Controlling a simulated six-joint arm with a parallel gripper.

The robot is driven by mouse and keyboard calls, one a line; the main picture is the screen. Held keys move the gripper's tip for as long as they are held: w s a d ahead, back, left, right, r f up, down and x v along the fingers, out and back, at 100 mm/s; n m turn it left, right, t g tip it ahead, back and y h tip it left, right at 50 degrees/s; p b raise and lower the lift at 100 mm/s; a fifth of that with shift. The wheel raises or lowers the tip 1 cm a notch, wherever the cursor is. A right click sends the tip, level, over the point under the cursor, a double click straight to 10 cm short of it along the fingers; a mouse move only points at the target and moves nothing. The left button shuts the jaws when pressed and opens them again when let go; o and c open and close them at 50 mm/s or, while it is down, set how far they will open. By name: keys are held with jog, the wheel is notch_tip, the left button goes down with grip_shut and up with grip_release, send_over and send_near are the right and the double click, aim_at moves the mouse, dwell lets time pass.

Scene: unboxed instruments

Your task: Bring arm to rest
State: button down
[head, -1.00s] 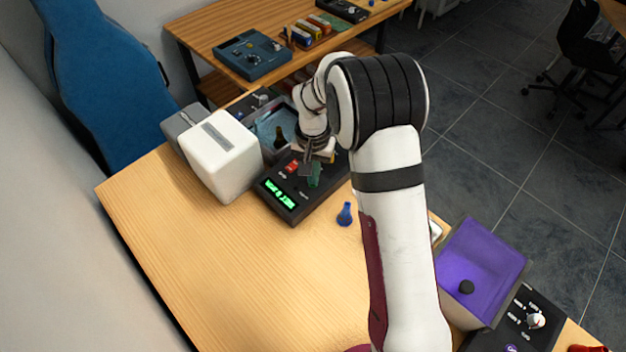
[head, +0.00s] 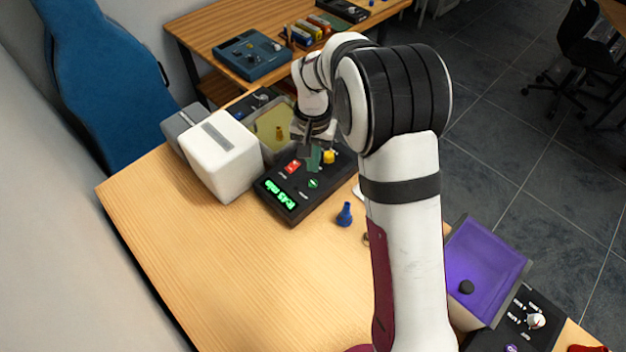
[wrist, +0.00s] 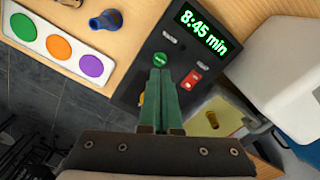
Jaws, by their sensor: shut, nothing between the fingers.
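My gripper (wrist: 160,82) is shut and empty, its two green fingers together. In the wrist view the fingertips lie over the black timer box (wrist: 174,30), close to its green button (wrist: 160,58). The box has a red switch (wrist: 192,80) and a lit green display (wrist: 204,30) reading "8:45 min". In the head view the gripper (head: 312,160) hangs above the far part of the box (head: 310,200), with its green button (head: 313,183) uncovered. I cannot tell the exact gap between fingertips and box.
A blue bottle-shaped piece (head: 345,215) stands in front. The table's front left (head: 220,270) is clear.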

jog(key=shift+r, duration=0.9)
jog(key=s+d+r+m+y, duration=0.1)
jog(key=s+d+r, duration=0.3)
jog(key=s, duration=0.5)
jog(key=s+d+r+m, duration=0.1)
jog(key=s+d+r, duration=0.1)
jog(key=s+r, duration=0.65)
jog(key=s+f, duration=0.2)
jog(key=s, duration=1)
jog(key=shift+s+d+f+m+y, duration=0.25)
jog(key=shift+d+f+m+y, duration=0.05)
jog(key=shift+d+f+y, duration=0.15)
